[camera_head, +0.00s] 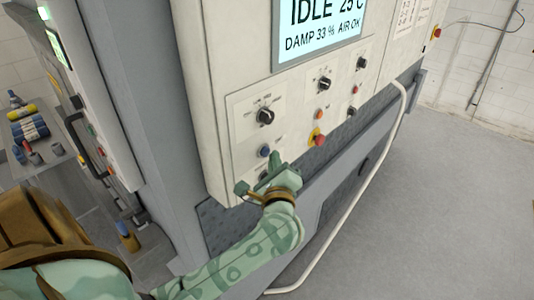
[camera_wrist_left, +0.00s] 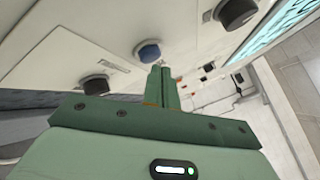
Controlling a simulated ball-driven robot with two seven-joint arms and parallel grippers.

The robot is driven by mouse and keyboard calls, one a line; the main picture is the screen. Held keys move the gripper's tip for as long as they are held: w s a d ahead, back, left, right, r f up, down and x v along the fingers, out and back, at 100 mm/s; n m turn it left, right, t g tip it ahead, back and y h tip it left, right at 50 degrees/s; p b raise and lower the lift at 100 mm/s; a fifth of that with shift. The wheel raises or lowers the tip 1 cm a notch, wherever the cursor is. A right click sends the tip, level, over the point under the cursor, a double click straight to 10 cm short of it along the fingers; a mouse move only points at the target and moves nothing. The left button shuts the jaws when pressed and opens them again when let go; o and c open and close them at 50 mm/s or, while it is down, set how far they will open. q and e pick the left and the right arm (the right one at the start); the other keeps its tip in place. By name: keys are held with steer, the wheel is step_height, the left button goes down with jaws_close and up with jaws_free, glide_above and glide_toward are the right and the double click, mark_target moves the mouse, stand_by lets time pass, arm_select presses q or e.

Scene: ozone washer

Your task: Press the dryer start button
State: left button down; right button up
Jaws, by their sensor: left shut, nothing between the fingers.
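The cream control panel (camera_head: 238,105) carries a blue button (camera_head: 264,151) below a black knob (camera_head: 265,116). The blue button also shows in the left wrist view (camera_wrist_left: 148,52), just above the fingertips. My left gripper (camera_head: 274,158) is shut and empty, its fingertips close beside the blue button; I cannot tell if they touch the panel. Another black knob (camera_head: 265,175) is partly hidden behind the gripper. Button labels are too small to read, so I cannot tell which is dryer start. My right gripper is out of view.
The display (camera_head: 318,30) reads IDLE, DAMP 33 % and AIR OK. A pale rail (camera_head: 352,198) runs along the machine's front. Floor at right is clear.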

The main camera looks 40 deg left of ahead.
arm_select(q)
steer(key=shift+a, duration=0.6)
stand_by(0.7)
steer(key=shift+d, duration=0.1)
steer(key=shift+d+b, duration=0.45)
steer(key=shift+d, duration=0.35)
steer(key=d, duration=0.1)
steer(key=d+b, duration=0.1)
steer(key=d, duration=0.3)
steer(key=shift+s+b, duration=0.25)
steer(key=shift+b, duration=0.05)
stand_by(0.8)
